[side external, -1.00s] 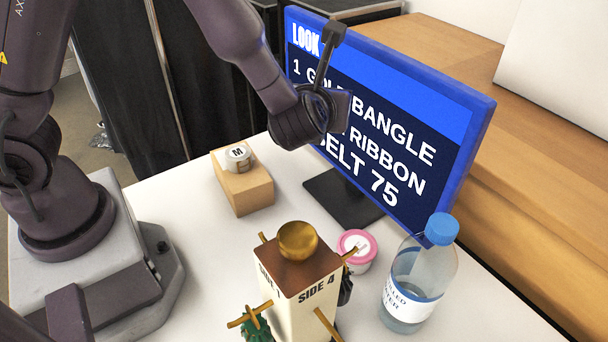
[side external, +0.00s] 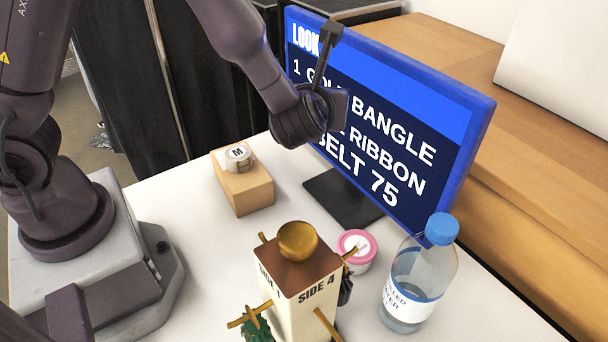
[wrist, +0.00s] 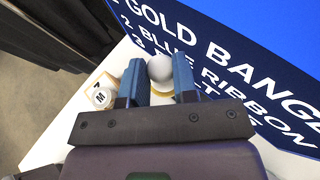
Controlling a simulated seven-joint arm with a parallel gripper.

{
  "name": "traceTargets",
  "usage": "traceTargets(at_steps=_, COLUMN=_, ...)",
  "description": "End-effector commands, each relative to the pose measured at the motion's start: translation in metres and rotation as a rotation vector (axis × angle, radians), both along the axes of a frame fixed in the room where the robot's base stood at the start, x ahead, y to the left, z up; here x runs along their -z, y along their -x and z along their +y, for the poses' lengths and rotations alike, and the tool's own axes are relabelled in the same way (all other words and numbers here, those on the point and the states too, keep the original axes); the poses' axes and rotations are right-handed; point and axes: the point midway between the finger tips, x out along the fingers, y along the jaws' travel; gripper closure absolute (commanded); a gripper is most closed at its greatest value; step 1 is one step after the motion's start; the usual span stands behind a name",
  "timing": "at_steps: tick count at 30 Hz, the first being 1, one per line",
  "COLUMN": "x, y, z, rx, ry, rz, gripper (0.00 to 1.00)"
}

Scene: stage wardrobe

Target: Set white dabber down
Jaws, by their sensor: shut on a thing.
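The white dabber (wrist: 159,67) shows in the wrist view as a round white ball end between the two blue fingers of my gripper (wrist: 158,76). My gripper is shut on it. A pale yellowish part shows just below the ball; the rest of the dabber is hidden by the gripper. In the side view the fingers and the dabber cannot be made out; my wrist is in front of the screen, above the table. I cannot see the dabber touching any surface.
A wooden block (side external: 246,191) bears a white round item marked M (side external: 238,154). A post with pegs and a gold ball top (side external: 305,290), a pink-lidded tub (side external: 357,243) and a bottle (side external: 413,285) stand nearby. The blue screen (side external: 395,120) stands behind. The table (side external: 190,225) left of the post is clear.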

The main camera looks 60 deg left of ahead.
Motion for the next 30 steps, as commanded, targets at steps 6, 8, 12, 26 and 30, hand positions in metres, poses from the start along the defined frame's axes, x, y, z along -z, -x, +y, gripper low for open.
traceTargets(at_steps=6, x=-0.013, y=0.004, z=-0.044, rx=0.146, ry=0.0, rz=-0.001, gripper=0.96)
traceTargets(at_steps=8, x=-0.017, y=0.006, z=-0.055, rx=0.184, ry=0.001, rz=-0.003, gripper=0.96)
traceTargets(at_steps=12, x=-0.025, y=0.012, z=-0.082, rx=0.268, ry=0.0, rz=-0.002, gripper=0.96)
traceTargets(at_steps=26, x=-0.051, y=0.045, z=-0.163, rx=0.521, ry=0.001, rz=-0.003, gripper=0.96)
traceTargets(at_steps=30, x=-0.059, y=0.058, z=-0.187, rx=0.594, ry=0.001, rz=-0.003, gripper=0.96)
